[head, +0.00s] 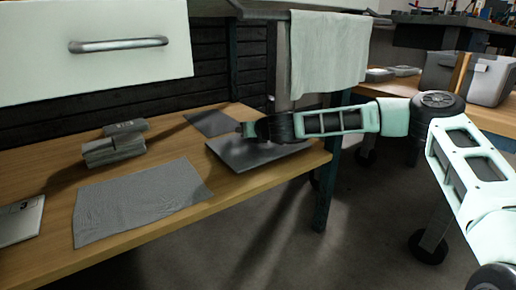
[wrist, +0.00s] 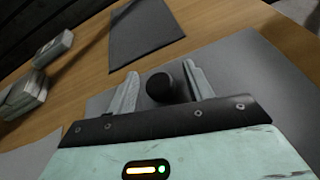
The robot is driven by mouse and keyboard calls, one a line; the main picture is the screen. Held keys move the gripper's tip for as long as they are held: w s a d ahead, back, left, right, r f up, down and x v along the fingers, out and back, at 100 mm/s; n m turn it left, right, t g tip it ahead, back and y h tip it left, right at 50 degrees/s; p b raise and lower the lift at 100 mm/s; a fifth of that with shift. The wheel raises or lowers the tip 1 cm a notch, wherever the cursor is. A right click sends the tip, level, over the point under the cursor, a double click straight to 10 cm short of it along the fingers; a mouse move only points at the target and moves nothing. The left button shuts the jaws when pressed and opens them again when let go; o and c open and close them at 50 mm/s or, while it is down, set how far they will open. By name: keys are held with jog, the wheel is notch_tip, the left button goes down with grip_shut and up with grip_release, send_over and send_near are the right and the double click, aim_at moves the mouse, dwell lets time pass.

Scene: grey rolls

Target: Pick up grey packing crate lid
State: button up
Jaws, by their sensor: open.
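The grey packing crate lid (head: 235,156) is a flat dark grey panel lying on the wooden table near its right end. In the wrist view the lid (wrist: 248,66) spreads under and beyond my gripper. A round black knob (wrist: 158,87) shows between the two fingers, seemingly on the lid. My gripper (wrist: 160,70) is open, with one finger on each side of the knob and a visible gap to it. In the head view my gripper (head: 246,129) is low over the lid, and my wrist hides part of the lid and the knob.
A grey cloth or mat (head: 140,200) lies on the table (head: 60,178), left of the lid. A smaller grey sheet (head: 210,122) lies behind. Stacked grey blocks (head: 113,146) stand at the left. A white drawer (head: 95,65) and a hanging towel (head: 325,50) are above.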

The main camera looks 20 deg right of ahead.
jog(key=c, duration=1.1)
jog(key=shift+r, duration=0.2)
